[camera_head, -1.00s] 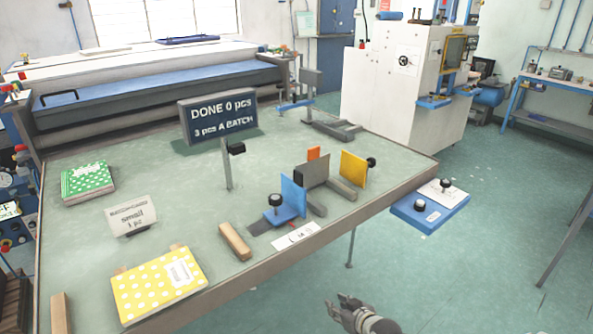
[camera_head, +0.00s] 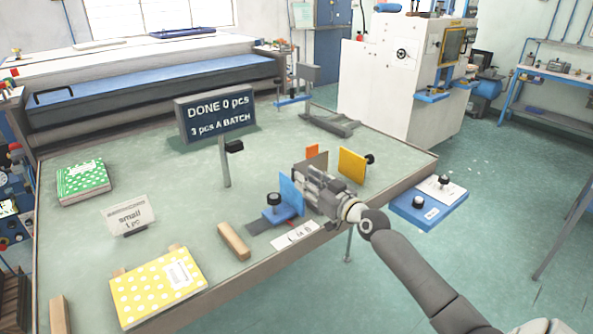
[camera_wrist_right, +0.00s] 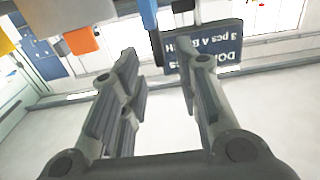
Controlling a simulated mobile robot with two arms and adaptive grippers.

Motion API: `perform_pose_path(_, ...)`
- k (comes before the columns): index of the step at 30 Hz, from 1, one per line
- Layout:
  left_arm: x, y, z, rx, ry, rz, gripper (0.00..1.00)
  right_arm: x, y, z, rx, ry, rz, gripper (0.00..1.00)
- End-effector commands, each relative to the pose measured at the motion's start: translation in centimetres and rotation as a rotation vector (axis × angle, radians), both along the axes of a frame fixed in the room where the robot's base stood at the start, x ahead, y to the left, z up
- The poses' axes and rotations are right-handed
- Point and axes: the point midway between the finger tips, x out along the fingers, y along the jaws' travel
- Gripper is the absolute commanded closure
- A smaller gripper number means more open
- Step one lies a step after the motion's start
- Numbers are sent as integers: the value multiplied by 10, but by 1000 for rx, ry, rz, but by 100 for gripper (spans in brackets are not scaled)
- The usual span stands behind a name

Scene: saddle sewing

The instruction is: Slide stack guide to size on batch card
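The batch card (camera_head: 131,214) stands on the table at the left and reads "small" and what looks like "1 pc". An upright blue plate (camera_head: 288,188) on a blue base with a black knob (camera_head: 273,199) looks like the stack guide. A white strip (camera_head: 296,234) lies in front of it, its marks too small to read. My right gripper (camera_head: 308,183) is just right of the blue plate, partly covering the grey plate (camera_head: 318,160). Its fingers are apart, with nothing between them in the right wrist view (camera_wrist_right: 157,60). Contact with the plate cannot be told. My left gripper is out of view.
A yellow plate (camera_head: 352,166) and an orange plate (camera_head: 312,150) stand near the gripper. The sign (camera_head: 215,115) reads "DONE 0 pcs". A wooden block (camera_head: 234,241), yellow dotted book (camera_head: 160,288) and green dotted book (camera_head: 82,181) lie on the table.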

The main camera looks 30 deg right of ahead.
Motion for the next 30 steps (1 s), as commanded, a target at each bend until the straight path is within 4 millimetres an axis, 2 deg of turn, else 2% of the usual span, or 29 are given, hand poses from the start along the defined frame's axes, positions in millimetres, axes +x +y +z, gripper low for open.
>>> perform_pose_path(3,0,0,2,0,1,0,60,20,1,2,2,-2,-1,70)
perform_pose_path(9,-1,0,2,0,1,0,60,43,3,0,1,-1,-1,70)
perform_pose_path(15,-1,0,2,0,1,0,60,53,4,0,0,0,0,70)
perform_pose_path(23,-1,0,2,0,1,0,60,54,4,-1,0,1,0,70)
perform_pose_path(30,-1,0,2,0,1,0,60,53,4,-1,0,1,0,98)
